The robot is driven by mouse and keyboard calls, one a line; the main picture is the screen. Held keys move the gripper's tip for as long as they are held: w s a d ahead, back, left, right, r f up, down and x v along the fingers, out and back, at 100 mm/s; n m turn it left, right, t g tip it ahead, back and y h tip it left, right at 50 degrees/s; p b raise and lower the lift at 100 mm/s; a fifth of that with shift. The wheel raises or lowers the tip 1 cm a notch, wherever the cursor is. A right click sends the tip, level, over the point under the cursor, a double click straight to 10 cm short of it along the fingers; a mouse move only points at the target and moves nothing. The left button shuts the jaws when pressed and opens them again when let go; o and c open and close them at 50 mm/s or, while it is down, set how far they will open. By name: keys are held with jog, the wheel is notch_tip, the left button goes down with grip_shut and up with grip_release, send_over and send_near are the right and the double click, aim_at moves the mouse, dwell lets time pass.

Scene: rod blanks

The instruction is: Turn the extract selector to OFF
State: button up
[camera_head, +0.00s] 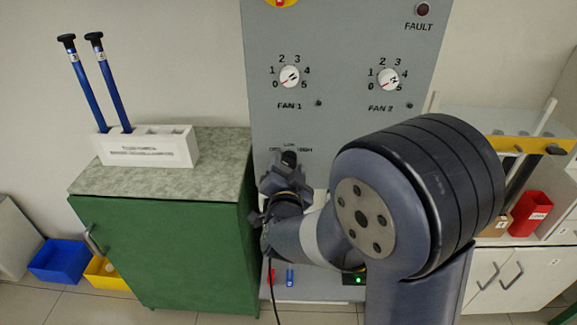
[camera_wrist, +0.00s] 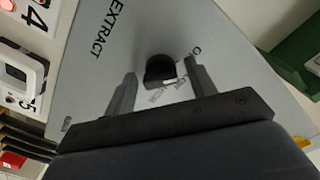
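The extract selector is a black knob (camera_wrist: 159,68) on the grey panel, with the word EXTRACT printed on the panel to its left in the wrist view. A small white mark shows at the knob's lower edge. Its position labels are partly covered, and I cannot tell which one it points at. My gripper (camera_wrist: 162,80) is open, with one finger on each side of the knob in the wrist view. I cannot tell whether the fingers touch it. In the head view my gripper (camera_head: 287,182) is at the panel just below the LOW label, and it mostly hides the knob.
Two fan dials, FAN 1 (camera_head: 289,78) and FAN 2 (camera_head: 388,81), sit higher on the panel, with a dark FAULT lamp (camera_head: 423,9) above. A green cabinet (camera_head: 190,250) with a white rod rack (camera_head: 148,148) stands close left. A red bin (camera_head: 530,213) is at right.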

jog(key=c, duration=0.9)
jog(key=shift+o, duration=0.2)
jog(key=shift+n, duration=0.8)
jog(key=o, duration=1)
jog(key=shift+s, duration=0.1)
jog(key=s, duration=0.5)
jog(key=s+b, duration=0.1)
jog(key=s, duration=0.4)
jog(key=shift+s+a+b, duration=0.2)
jog(key=shift+s+b, duration=0.1)
jog(key=shift+s, duration=0.05)
